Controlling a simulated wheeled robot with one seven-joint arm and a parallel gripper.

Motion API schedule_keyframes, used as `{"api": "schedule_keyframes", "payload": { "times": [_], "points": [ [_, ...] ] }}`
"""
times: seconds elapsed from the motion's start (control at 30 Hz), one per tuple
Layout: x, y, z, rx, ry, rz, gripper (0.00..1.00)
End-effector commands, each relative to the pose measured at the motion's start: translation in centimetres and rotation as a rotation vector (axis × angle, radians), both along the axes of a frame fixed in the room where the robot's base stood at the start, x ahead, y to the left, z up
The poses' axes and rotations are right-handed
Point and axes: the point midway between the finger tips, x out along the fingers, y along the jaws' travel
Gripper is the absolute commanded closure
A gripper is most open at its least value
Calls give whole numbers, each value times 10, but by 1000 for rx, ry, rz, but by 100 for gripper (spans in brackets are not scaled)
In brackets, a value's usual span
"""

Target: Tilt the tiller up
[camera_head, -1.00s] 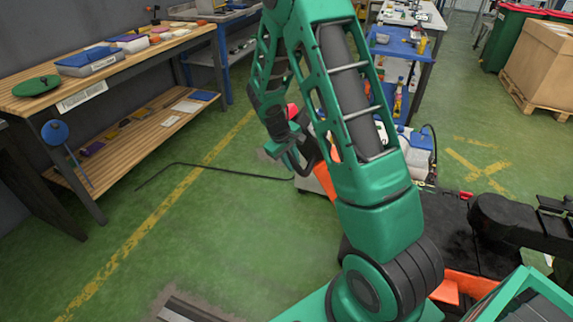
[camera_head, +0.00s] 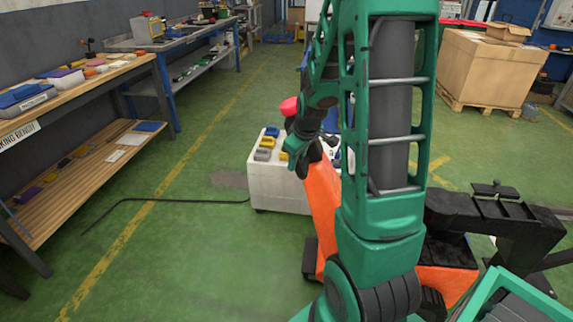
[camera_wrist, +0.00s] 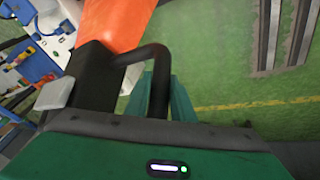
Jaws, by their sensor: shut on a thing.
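The tiller (camera_head: 322,200) is an orange shaft rising from low by the orange base. It leans slightly left toward its top, partly hidden behind my arm. A red knob (camera_head: 289,106) shows near the tiller's upper end. My gripper (camera_head: 303,150) is at that upper end. In the wrist view, a bent black handle bar (camera_wrist: 152,58) runs down between the green fingers of my gripper (camera_wrist: 160,98), beside the orange part of the tiller (camera_wrist: 118,22). My gripper is shut on the handle bar. The exact finger contact is partly hidden.
A white cabinet (camera_head: 278,190) with coloured sockets stands behind the tiller, with a black cable (camera_head: 160,200) running left on the floor. A workbench (camera_head: 150,62) is at left. A pallet with a carton (camera_head: 485,70) is at back right. Green floor between is clear.

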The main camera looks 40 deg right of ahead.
Motion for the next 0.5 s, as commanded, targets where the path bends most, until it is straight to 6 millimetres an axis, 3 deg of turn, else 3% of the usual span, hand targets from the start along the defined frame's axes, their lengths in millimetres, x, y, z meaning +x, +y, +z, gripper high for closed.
{"api": "schedule_keyframes", "payload": {
  "times": [0.07, 0.4, 0.43, 0.5],
  "points": [
    [-8, -2, 0, 4, 1, -3, 100],
    [-7, 1, 1, 9, -5, 6, 100],
    [-7, 1, 1, 9, -5, 6, 73],
    [-6, 2, 1, 9, -5, 7, 60]
  ]
}}
